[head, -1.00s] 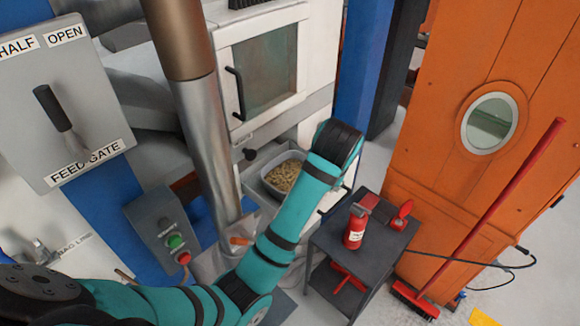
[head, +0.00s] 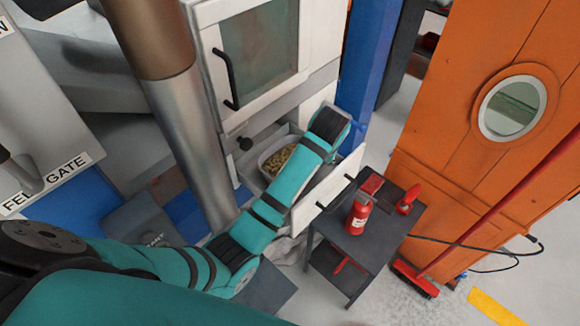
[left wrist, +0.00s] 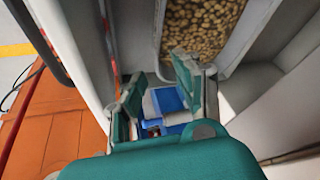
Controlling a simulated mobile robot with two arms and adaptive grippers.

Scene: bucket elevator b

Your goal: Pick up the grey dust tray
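The grey dust tray (head: 265,167) sits in an open drawer low in the white machine and holds brown pellets. My left arm covers its right part in the head view. In the left wrist view the tray (left wrist: 163,25) is at the top, with its near end beside my left gripper (left wrist: 157,78). That gripper's two fingers are apart with nothing seen between them. The right finger overlaps the tray's near edge; I cannot tell whether it touches. My left gripper is hidden behind the arm in the head view. My right gripper is in neither view.
The drawer front (head: 328,192) with its dark handle stands close to the arm. A metal pipe (head: 188,130) rises on the left, and an orange cabinet (head: 450,170) stands at the right.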

